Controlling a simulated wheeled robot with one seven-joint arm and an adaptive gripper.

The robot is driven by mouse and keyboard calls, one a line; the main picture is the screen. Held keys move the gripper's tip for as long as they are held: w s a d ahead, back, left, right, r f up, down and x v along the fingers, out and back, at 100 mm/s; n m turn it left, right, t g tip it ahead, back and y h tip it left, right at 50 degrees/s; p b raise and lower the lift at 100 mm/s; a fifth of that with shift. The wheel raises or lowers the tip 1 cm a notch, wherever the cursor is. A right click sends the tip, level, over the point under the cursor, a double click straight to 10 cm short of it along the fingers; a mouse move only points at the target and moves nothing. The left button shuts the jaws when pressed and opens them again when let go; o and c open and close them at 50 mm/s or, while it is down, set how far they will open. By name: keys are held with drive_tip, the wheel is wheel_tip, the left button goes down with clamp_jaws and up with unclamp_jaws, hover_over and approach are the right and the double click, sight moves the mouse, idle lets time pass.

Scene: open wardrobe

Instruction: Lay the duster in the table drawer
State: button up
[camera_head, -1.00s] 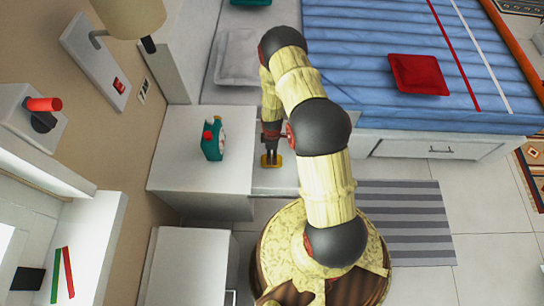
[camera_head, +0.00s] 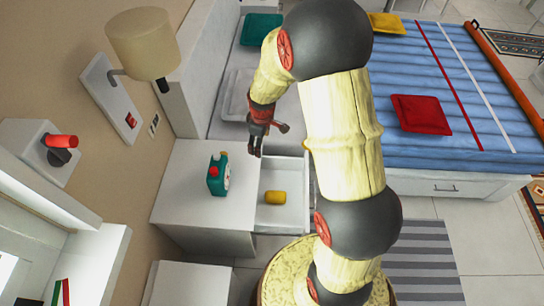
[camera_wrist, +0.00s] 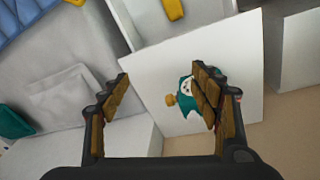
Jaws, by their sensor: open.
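The duster (camera_head: 275,197), a small yellow piece, lies in the open table drawer (camera_head: 284,171), apart from its walls as far as I can see. In the wrist view the duster (camera_wrist: 173,9) shows at the top edge, partly cut off, inside the drawer (camera_wrist: 147,22). My gripper (camera_head: 256,151) is raised above the back of the table and drawer, apart from the duster. Its fingers stand wide apart in the wrist view (camera_wrist: 160,88) with nothing held between them.
A teal clock-like item (camera_head: 217,176) stands on the white bedside table (camera_head: 180,208), left of the drawer; my right finger partly covers it in the wrist view. A lamp (camera_head: 143,43) juts from the wall. The bed (camera_head: 450,90) with cushions lies at right.

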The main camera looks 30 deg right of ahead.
drive_tip(key=s+a+r+m+t, duration=0.1)
drive_tip(key=s+a+r, duration=0.15)
drive_tip(key=r, duration=0.45)
drive_tip(key=s+a+r+m, duration=0.1)
drive_tip(key=s+r, duration=0.2)
drive_tip(key=r, duration=0.3)
drive_tip(key=s+a+r+m+t, duration=0.1)
drive_tip(key=s+a+r, duration=0.15)
drive_tip(key=r, duration=0.45)
drive_tip(key=s+a+r+m, duration=0.2)
drive_tip(key=s+r, duration=0.2)
drive_tip(key=s, duration=0.4)
drive_tip(key=s+a+r+m+t, duration=0.1)
drive_tip(key=s+a+r+m, duration=0.1)
drive_tip(key=s+r, duration=0.3)
drive_tip(key=s, duration=0.4)
drive_tip(key=shift+t, duration=0.3)
drive_tip(key=shift+s+r, duration=0.1)
